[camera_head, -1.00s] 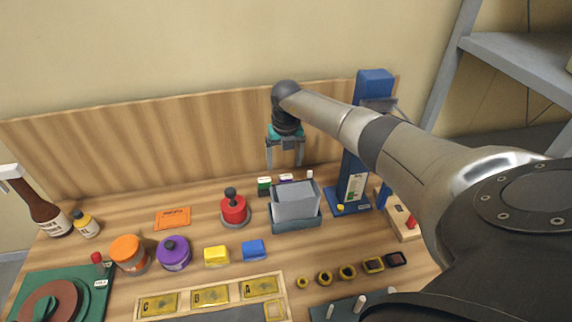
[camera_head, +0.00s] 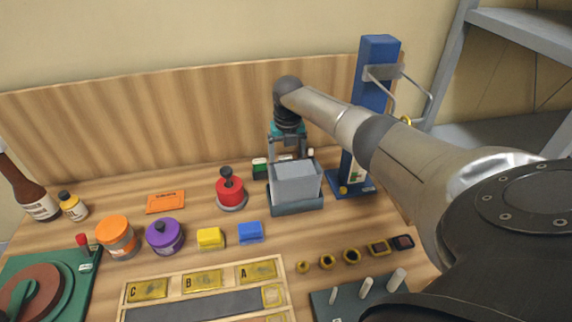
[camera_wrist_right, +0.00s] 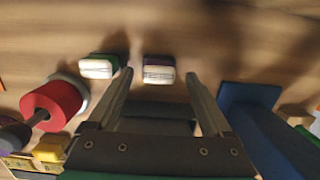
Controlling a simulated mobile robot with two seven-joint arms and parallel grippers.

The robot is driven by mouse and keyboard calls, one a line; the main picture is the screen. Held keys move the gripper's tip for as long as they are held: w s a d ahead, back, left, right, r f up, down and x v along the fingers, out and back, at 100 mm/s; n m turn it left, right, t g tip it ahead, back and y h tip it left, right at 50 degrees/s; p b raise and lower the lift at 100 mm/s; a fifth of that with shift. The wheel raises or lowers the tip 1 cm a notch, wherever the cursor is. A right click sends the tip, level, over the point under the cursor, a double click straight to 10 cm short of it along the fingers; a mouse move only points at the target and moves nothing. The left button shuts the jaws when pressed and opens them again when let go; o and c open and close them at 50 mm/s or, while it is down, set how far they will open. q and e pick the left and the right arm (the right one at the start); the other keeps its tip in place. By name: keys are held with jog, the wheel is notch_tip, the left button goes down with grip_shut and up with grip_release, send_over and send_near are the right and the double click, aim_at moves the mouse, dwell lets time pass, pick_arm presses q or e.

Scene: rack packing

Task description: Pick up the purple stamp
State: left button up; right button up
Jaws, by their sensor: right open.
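The purple stamp (camera_wrist_right: 158,69), a small block with a white face and a purple back part, shows in the wrist view between and just beyond the fingertips. In the head view it is mostly hidden behind my right gripper and the grey bin. My right gripper (camera_head: 288,150) is open, reaching down behind the bin; in the wrist view its two fingers (camera_wrist_right: 159,85) lie on either side of the stamp with gaps. My left gripper is not in view.
A green stamp (camera_wrist_right: 98,66) stands close beside the left finger; it also shows in the head view (camera_head: 260,167). The grey bin (camera_head: 296,190) is right in front of the gripper. A red stamper (camera_head: 231,192) stands left, and a blue press (camera_head: 376,60) right.

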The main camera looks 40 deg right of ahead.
jog(key=shift+w+d+f, duration=0.2)
jog(key=shift+w+f, duration=0.3)
jog(key=shift+f, duration=0.35)
jog(key=shift+s+a+r, duration=0.15)
jog(key=shift+s+r, duration=0.05)
jog(key=shift+r, duration=0.2)
jog(key=shift+w+f, duration=0.1)
jog(key=shift+w, duration=0.05)
jog(key=shift+c, duration=1.4)
grip_shut()
